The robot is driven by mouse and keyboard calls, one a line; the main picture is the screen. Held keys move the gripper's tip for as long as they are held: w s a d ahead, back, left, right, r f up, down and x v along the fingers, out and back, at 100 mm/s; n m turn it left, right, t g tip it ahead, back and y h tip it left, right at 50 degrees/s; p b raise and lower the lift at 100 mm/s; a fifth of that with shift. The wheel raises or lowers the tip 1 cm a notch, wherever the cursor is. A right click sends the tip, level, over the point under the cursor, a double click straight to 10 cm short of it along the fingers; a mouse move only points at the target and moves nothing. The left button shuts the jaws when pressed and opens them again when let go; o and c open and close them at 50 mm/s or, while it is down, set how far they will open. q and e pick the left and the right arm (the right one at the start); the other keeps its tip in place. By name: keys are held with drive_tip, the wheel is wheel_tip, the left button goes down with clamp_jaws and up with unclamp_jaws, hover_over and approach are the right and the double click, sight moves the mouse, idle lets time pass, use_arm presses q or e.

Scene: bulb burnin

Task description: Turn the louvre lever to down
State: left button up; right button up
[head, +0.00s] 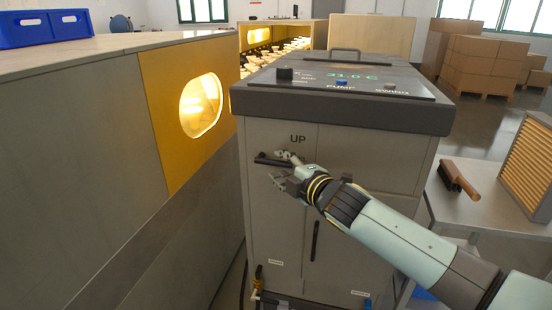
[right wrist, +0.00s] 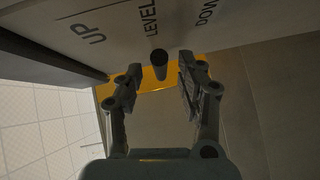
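The louvre lever (head: 268,160) is a short black bar on the upper front of the grey cabinet (head: 345,135), below the word UP. In the right wrist view the lever (right wrist: 159,64) shows as a dark stub near the LEVEL label, with UP and DOWN to either side. My right gripper (head: 284,170) is at the lever in the head view. In the wrist view its fingers (right wrist: 160,76) are open, one on each side of the lever, with gaps showing. My left gripper is in neither view.
A wooden-topped housing with a lit yellow window (head: 201,105) stands close on the left. On the right, a table holds a brush (head: 459,178) and a pleated filter (head: 530,165). The cabinet top carries a display, knobs and a handle (head: 358,53). Cardboard boxes (head: 480,65) stand behind.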

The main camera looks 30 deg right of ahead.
drive_tip(key=shift+w+d+f, duration=0.1)
drive_tip(key=shift+w+f, duration=0.1)
drive_tip(key=shift+w, duration=1)
clamp_jaws()
